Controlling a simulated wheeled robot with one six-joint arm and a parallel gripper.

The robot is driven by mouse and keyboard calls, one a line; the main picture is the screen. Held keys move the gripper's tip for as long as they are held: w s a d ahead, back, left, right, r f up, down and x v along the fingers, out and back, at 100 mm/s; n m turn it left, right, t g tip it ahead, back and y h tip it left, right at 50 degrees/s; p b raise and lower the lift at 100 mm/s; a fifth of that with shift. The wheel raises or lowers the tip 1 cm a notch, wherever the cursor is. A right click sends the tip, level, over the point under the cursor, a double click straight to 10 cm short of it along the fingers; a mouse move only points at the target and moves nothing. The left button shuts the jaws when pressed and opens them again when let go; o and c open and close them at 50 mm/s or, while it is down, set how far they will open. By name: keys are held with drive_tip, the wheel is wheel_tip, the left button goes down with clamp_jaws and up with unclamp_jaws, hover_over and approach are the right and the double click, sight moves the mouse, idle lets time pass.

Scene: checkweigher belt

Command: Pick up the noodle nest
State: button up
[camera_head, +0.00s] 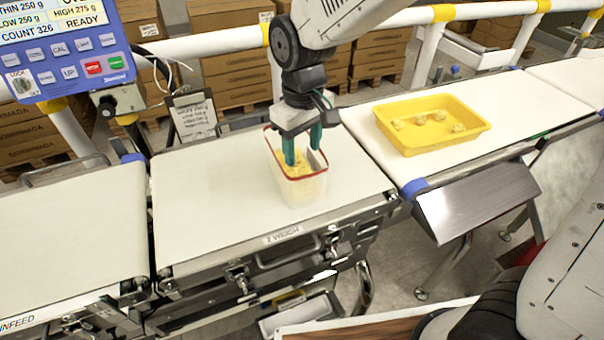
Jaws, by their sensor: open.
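My gripper (302,156) points down into a clear tub with a red rim (307,198), its green fingertips apart and below the rim level. The tub stands on the middle weighing belt and holds pale yellow noodle nests (291,165). The fingers partly hide the contents, and I cannot tell whether they touch a nest. A yellow tray (472,138) on the right belt holds several small noodle nests (458,128), set apart from each other.
A control panel (66,48) stands at the upper left. The middle belt (205,205) is clear around the tub, and the left belt (70,235) is empty. A white rail and stacked cartons (235,75) are behind. A metal chute plate (477,203) slopes in front of the tray.

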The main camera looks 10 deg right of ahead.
sight(302, 170)
wheel_tip(302, 170, down, 6)
drive_tip(key=shift+s+f, duration=0.1)
drive_tip(key=shift+s, duration=0.05)
drive_tip(key=c, duration=0.7)
